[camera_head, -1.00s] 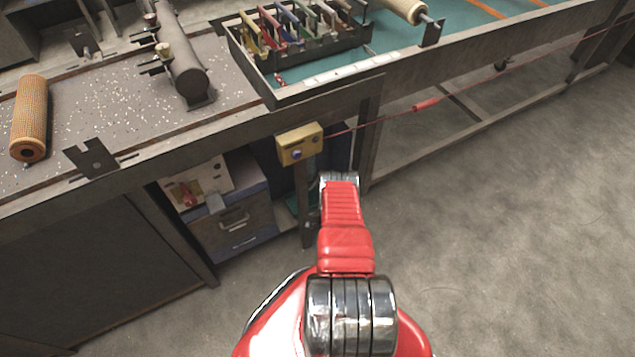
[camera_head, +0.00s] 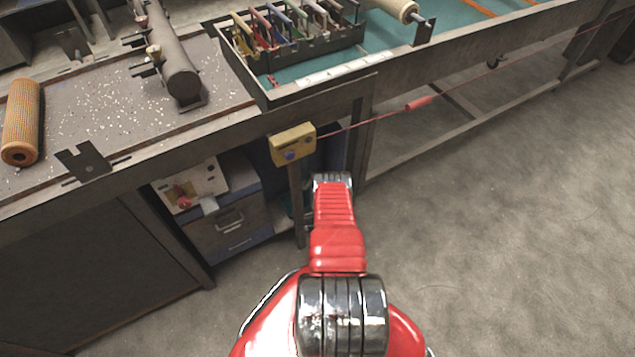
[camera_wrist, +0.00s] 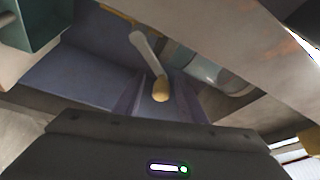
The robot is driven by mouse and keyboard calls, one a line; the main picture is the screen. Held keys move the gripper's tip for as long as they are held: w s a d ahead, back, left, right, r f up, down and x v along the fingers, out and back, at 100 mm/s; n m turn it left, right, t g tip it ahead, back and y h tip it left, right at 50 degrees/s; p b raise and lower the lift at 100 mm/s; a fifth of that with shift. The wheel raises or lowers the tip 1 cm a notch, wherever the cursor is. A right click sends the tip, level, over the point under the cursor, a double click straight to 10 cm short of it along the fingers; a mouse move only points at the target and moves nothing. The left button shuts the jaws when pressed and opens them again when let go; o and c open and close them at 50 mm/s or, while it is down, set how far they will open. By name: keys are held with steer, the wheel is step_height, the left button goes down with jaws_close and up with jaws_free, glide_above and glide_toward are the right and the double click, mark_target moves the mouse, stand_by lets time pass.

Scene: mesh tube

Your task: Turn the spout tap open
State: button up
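In the wrist view, a pale lever with a rounded tan knob (camera_wrist: 160,90) hangs in front of a blue surface, just beyond my gripper's dark body. It looks like a tap handle, but I cannot tell whether it is the spout tap. The knob appears roughly centred ahead of the dark body. No spout is clearly visible. In the head view, my red arm reaches forward below the bench, and the gripper is hidden beyond it.
A yellow switch box (camera_head: 293,145) on a post and a red cord (camera_head: 418,103) are close to my arm. The bench edge (camera_head: 140,162) runs above a drawer cabinet (camera_head: 232,232). A translucent cylinder (camera_wrist: 205,70) lies right of the knob. Open floor (camera_head: 510,220) is at right.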

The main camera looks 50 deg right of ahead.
steer(key=shift+s, duration=0.15)
steer(key=v, duration=1.3)
steer(key=shift+a, duration=0.3)
steer(key=shift+s, duration=0.1)
steer(key=shift+c, duration=0.4)
